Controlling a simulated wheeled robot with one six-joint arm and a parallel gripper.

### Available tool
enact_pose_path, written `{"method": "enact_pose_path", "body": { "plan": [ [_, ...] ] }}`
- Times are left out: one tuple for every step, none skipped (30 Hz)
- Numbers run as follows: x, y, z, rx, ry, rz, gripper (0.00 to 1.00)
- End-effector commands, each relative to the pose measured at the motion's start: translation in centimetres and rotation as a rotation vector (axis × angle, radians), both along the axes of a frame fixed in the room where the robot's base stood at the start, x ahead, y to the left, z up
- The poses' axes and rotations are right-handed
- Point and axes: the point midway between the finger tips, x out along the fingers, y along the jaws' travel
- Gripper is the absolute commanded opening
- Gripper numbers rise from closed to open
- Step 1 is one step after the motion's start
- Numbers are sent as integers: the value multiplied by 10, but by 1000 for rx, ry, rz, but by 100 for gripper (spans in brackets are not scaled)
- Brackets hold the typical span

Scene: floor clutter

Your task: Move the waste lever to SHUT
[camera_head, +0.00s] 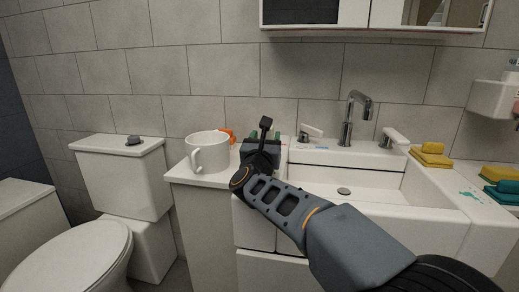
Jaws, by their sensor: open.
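A chrome tap (349,120) stands at the back of the white sink (440,185). A pale lever handle (311,131) is on its left and another pale lever handle (393,138) on its right. I cannot tell which of these, if either, is the waste lever, and no SHUT mark is readable. Small red and blue marks show near the left handle. My gripper (264,135) is open, over the counter left of the sink, apart from the left handle in the picture. It partly hides the counter behind it, and its fingertips are hard to make out.
A white mug (207,152) stands close left of my gripper, with an orange thing (228,135) behind it. Yellow sponges (431,154) lie on the sink's right, with more yellow and teal items (503,185) beyond. A toilet (75,255) is at left. The basin is empty.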

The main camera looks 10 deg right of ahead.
Motion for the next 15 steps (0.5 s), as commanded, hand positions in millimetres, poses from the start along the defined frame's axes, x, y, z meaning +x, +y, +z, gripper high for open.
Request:
{"method": "enact_pose_path", "body": {
  "plan": [
    [-12,6,2,1,0,4,55],
    [-18,8,2,0,-1,4,55],
    [-25,12,2,1,0,5,55],
    [-31,13,2,1,0,4,55],
    [-37,16,2,1,0,4,55],
    [-43,19,2,1,0,4,55],
    [-48,21,2,1,0,4,55],
    [-53,23,2,2,-1,5,55],
    [-59,25,1,1,1,4,55],
    [-62,27,1,0,0,4,55],
    [-66,28,1,0,0,4,55],
    [-70,30,1,1,0,3,55],
    [-73,31,1,1,0,3,55],
    [-75,32,1,1,0,3,55],
    [-78,33,1,1,1,2,55]
  ]
}}
